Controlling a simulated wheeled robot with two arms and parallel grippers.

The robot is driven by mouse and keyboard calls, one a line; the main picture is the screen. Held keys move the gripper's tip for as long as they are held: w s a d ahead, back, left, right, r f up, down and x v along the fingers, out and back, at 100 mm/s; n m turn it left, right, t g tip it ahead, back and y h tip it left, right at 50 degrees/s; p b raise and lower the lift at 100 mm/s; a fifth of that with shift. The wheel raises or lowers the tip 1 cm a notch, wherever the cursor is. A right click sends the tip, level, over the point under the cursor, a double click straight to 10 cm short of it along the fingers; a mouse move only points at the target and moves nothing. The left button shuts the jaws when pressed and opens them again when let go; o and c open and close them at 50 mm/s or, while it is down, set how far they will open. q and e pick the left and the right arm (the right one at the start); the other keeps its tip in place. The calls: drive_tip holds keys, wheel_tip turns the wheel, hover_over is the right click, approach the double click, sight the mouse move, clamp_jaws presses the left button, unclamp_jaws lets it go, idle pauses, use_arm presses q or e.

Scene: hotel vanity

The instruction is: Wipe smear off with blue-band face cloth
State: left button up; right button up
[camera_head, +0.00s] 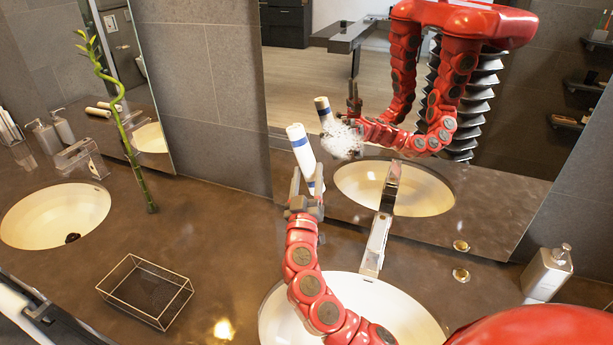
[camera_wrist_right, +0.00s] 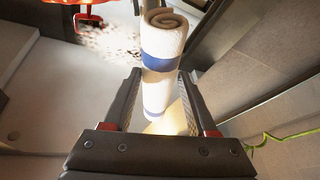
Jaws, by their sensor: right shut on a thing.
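The blue-band face cloth (camera_head: 299,145) is a white roll with a blue band, held upright and slightly tilted in front of the mirror. My right gripper (camera_head: 308,182) is shut on its lower part. In the right wrist view the cloth (camera_wrist_right: 163,45) stands between the two fingers of the gripper (camera_wrist_right: 160,78). The smear (camera_head: 343,140) is a white speckled patch on the mirror, just right of the cloth; it also shows in the wrist view (camera_wrist_right: 112,43), left of the cloth. The cloth appears apart from the smear.
The mirror (camera_head: 480,190) reflects my arms and the cloth. A faucet (camera_head: 376,243) and basin (camera_head: 275,325) are near my right arm. A wire-frame tray (camera_head: 122,287), a bamboo stem (camera_head: 140,180) and a soap dispenser (camera_head: 547,275) stand on the counter.

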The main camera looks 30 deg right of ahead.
drive_tip(key=shift+w+d+r, duration=0.1)
drive_tip(key=shift+w+d, duration=0.2)
drive_tip(key=shift+d, duration=0.1)
drive_tip(key=w+d, duration=0.2)
drive_tip(key=w+d+b, duration=0.1)
drive_tip(key=w+d, duration=0.1)
drive_tip(key=shift+d+f, duration=0.1)
drive_tip(key=shift+f, duration=0.1)
drive_tip(key=shift+s, duration=0.1)
drive_tip(key=shift+d, duration=0.15)
idle(0.3)
